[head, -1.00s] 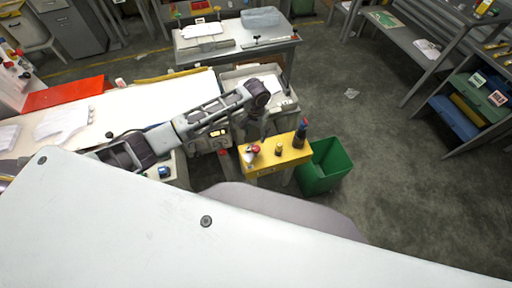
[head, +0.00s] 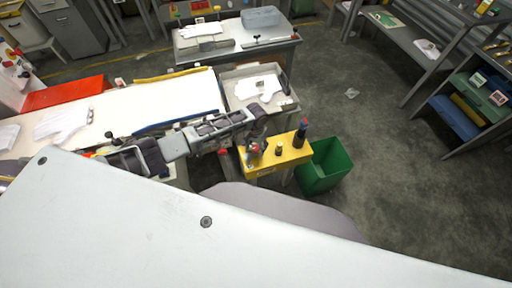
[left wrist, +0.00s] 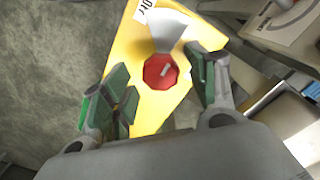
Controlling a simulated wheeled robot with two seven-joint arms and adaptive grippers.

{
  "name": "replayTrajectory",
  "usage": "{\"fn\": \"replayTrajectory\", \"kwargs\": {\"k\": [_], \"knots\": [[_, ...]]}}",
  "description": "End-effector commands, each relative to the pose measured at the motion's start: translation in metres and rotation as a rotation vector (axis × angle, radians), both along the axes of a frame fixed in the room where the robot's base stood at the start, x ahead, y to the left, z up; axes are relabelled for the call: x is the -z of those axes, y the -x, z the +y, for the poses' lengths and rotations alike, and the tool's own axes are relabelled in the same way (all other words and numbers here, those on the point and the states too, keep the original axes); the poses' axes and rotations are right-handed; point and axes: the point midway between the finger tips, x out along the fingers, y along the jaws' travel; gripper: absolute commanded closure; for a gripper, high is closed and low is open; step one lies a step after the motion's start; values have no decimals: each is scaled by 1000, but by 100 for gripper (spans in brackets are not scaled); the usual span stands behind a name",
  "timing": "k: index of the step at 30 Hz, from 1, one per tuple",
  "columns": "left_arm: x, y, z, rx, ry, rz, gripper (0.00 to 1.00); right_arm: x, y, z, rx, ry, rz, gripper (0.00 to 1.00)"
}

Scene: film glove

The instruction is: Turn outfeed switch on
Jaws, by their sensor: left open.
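My left gripper (head: 254,156) reaches over a yellow stand (head: 290,154) in the head view. In the left wrist view its two green-padded fingers (left wrist: 168,88) are spread and empty. A red, many-sided knob or cap (left wrist: 160,71) with a pale mark lies between and slightly beyond them, over the yellow top (left wrist: 152,113). A white cone-like piece (left wrist: 168,30) adjoins it. I cannot tell whether the red piece is the outfeed switch; no readable label names it. In the head view my gripper partly hides it. My right gripper is not in view.
A dark bottle with a blue and red top (head: 300,134) and a small dark-topped item (head: 279,149) stand on the yellow stand. A green bin (head: 325,166) is at its right. A white-topped table (head: 180,95) and grey tray (head: 233,100) lie behind.

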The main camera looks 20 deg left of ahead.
Motion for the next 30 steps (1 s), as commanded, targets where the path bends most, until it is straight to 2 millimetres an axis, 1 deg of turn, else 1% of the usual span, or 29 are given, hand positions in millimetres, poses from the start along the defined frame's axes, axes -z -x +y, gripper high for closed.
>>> {"fn": "replayTrajectory", "kwargs": {"k": [1,6,15,24,26,30], "knots": [[4,0,0,0,-1,1,42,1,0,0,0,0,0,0],[9,0,0,0,-1,-1,42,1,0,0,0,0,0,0],[10,0,0,0,-1,-1,42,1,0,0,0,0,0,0],[10,0,0,0,-1,-1,80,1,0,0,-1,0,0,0],[10,0,0,0,-1,-1,88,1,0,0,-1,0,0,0],[9,0,0,2,-1,0,88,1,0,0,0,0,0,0]]}}
